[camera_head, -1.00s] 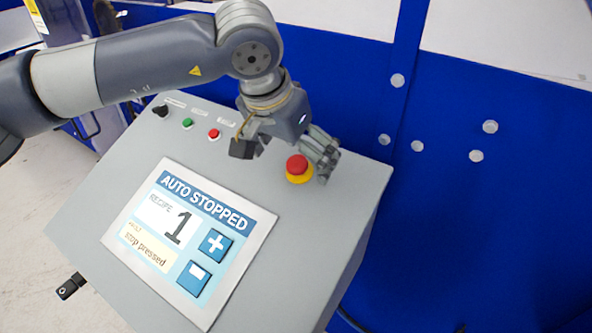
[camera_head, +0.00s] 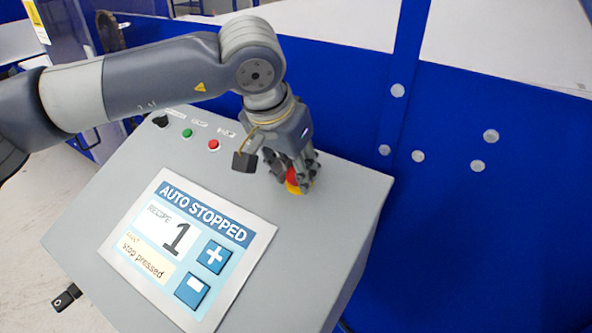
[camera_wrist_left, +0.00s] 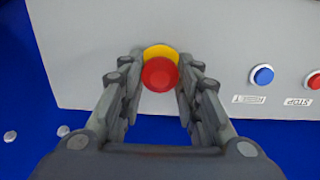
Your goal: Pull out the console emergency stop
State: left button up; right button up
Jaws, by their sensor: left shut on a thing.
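The console emergency stop (camera_head: 292,176) is a red mushroom button on a yellow base, near the right end of the console's upper edge. It also shows in the left wrist view (camera_wrist_left: 160,73), between the two fingers. My left gripper (camera_head: 293,174) is shut on the red button, with a finger on each side of it, and partly hides it in the head view. The console (camera_head: 300,240) is a grey sloped box. Its screen (camera_head: 187,247) reads "AUTO STOPPED", recipe 1 and "stop pressed". My right gripper is in neither view.
A black knob (camera_head: 160,121), a green button (camera_head: 187,133) and a red button (camera_head: 213,144) sit left of my gripper along the console's top. A blue button (camera_wrist_left: 262,75) shows in the wrist view. A blue panel (camera_head: 470,230) stands behind and right of the console.

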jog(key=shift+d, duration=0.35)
pick_arm(q)
jog(key=shift+r, duration=0.3)
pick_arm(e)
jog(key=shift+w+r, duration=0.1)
pick_arm(q)
jog(key=o, duration=1.9)
jog(key=shift+s+a, duration=0.15)
jog(key=o, duration=0.5)
jog(key=shift+c, duration=0.2)
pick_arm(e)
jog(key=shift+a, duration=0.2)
pick_arm(q)
jog(key=shift+r, duration=0.15)
jog(key=shift+p+v, duration=0.8)
jog(key=shift+v, duration=0.8)
jog(key=p+v, duration=0.1)
jog(key=v, duration=0.2)
jog(key=shift+s+r, duration=0.15)
jog(key=shift+r, duration=0.05)
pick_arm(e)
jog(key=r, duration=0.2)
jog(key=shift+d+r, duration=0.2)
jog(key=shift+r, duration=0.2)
